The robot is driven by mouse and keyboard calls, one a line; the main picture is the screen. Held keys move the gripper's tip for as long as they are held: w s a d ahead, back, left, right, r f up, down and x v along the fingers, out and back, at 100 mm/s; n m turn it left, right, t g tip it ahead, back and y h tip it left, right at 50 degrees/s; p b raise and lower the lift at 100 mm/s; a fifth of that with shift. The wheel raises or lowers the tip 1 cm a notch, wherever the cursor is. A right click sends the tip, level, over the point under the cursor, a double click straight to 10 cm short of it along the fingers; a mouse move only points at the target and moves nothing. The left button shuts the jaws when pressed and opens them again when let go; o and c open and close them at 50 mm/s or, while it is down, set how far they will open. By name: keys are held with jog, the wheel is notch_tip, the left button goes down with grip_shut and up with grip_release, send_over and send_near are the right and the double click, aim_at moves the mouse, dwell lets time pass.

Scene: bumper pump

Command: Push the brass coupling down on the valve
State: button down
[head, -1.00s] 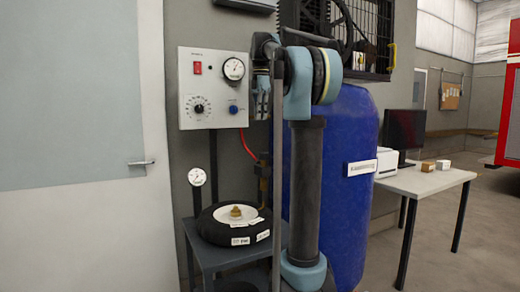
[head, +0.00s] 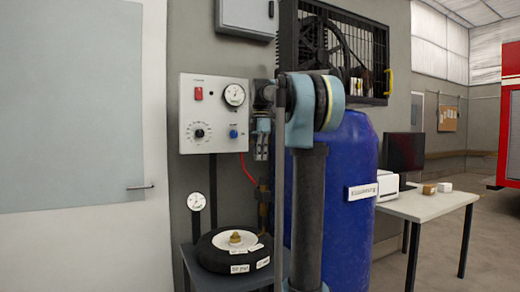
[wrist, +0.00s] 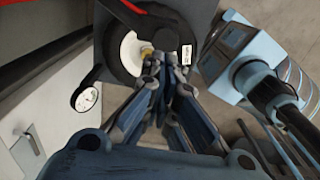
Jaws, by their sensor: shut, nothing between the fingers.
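A black ring-shaped bumper (head: 210,257) with a white centre lies flat on a grey stand. A small brass piece (head: 235,237) stands in its middle; it shows just ahead of my fingertips in the wrist view (wrist: 146,50). I cannot tell which brass piece is the coupling and which the valve. My gripper (head: 262,157) points down, shut and empty, above the fitting and apart from both; its fingers fill the middle of the wrist view (wrist: 166,60).
A control panel (head: 212,168) with gauge and knobs hangs behind my gripper. A small gauge (head: 196,201) stands left of the bumper. A blue tank (head: 350,220) is close on the right, behind my arm. A white table (head: 430,205) stands farther right.

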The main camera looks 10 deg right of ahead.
notch_tip(320, 180, down, 7)
dwell(0.3)
jog(key=shift+f, duration=0.1)
jog(key=shift+f, duration=1.7)
jog(key=shift+r, duration=0.1)
notch_tip(320, 180, up, 14)
